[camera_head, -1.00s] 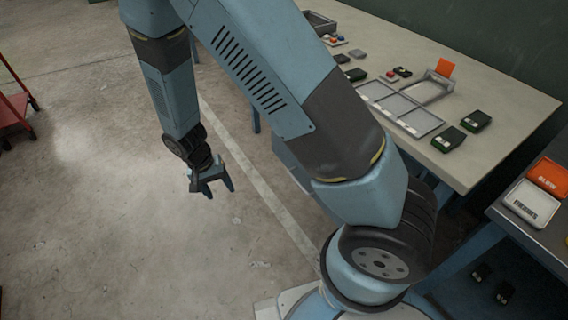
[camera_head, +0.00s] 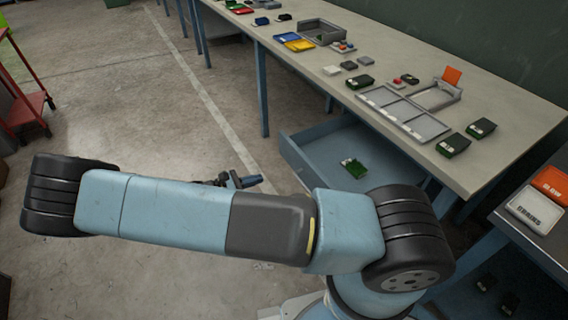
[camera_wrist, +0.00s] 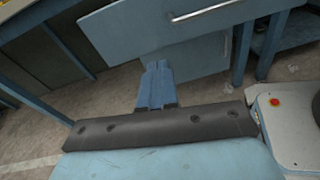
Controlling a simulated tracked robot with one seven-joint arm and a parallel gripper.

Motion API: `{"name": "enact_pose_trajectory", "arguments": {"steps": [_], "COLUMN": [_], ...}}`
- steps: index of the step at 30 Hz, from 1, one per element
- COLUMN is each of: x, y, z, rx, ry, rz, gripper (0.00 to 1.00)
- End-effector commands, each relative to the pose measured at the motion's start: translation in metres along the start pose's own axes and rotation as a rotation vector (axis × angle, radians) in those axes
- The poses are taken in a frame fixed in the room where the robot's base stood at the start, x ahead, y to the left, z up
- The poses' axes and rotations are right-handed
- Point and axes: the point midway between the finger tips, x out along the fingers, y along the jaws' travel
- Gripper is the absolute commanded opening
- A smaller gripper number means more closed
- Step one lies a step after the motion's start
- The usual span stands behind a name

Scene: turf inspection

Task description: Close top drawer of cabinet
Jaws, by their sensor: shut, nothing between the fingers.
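The top drawer (camera_head: 289,157) is pulled out from under the long workbench in the head view. It is blue-grey and holds a green item (camera_head: 354,167). In the wrist view the drawer front (camera_wrist: 130,34) fills the upper middle, with a pale bar handle (camera_wrist: 205,11). My gripper (camera_head: 257,180) is low in front of the drawer, left of its front in the head view. In the wrist view my gripper's blue fingers (camera_wrist: 157,68) are together and empty, pointing toward the cabinet. Whether they touch it I cannot tell. My arm hides the drawer's near lower part.
The workbench (camera_head: 520,105) carries grey trays (camera_head: 400,112), black-and-green boxes and coloured bins. A lower cabinet panel (camera_wrist: 195,58) shows beneath the drawer front. A side bench (camera_head: 540,235) stands at right, a red cart (camera_head: 35,95) at far left.

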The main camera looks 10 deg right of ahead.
Motion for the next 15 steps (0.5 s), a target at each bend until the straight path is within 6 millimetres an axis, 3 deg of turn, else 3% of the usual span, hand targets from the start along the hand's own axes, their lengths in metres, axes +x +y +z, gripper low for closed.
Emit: {"name": "enact_pose_trajectory", "arguments": {"steps": [9,15], "x": [-0.006,0.012], "y": [0.017,0.017], "z": [0.009,0.012], "rx": [-0.132,-0.134], "ry": [-0.144,-0.146], "rz": [0.083,0.084], "gripper": [0.00,0.00]}}
